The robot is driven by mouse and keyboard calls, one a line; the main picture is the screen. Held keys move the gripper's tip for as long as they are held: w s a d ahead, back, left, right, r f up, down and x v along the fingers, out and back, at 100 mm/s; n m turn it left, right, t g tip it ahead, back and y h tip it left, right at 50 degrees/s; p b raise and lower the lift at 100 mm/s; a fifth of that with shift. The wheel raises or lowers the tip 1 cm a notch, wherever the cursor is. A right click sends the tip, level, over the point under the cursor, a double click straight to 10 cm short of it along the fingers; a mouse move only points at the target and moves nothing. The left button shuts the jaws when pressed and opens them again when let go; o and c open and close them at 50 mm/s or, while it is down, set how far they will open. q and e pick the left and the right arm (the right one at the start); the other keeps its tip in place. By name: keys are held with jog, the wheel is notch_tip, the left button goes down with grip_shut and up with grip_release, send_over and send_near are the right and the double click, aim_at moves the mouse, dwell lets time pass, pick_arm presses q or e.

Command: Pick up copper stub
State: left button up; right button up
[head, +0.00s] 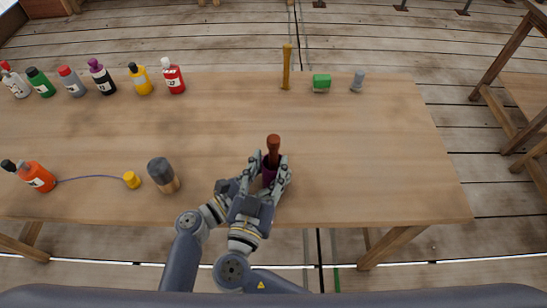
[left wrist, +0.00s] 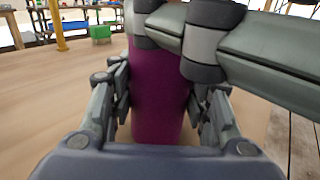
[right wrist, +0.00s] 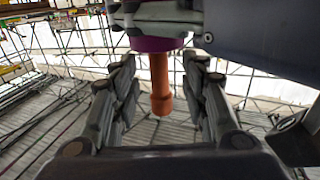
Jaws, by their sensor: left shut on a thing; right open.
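The copper stub (head: 273,145) is a reddish-brown peg with a wider head, standing upright in the top of a purple cylinder (head: 267,178) near the table's front edge. My left gripper (head: 266,184) is shut on the purple cylinder, which also fills the left wrist view (left wrist: 160,90). The stub's lower end is hidden inside the cylinder.
A dark-topped cylinder (head: 162,174), a yellow cap (head: 132,180) and an orange bottle (head: 36,176) stand to the left. Several bottles line the back left. A yellow post (head: 287,67), green block (head: 321,83) and grey piece (head: 358,82) stand at the back. The table's right side is clear.

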aim_at(272, 158)
jog(key=x, duration=0.3)
jog(key=shift+w+d+r, duration=0.1)
jog(key=shift+w+d, duration=0.1)
jog(key=shift+w, duration=0.15)
grip_shut()
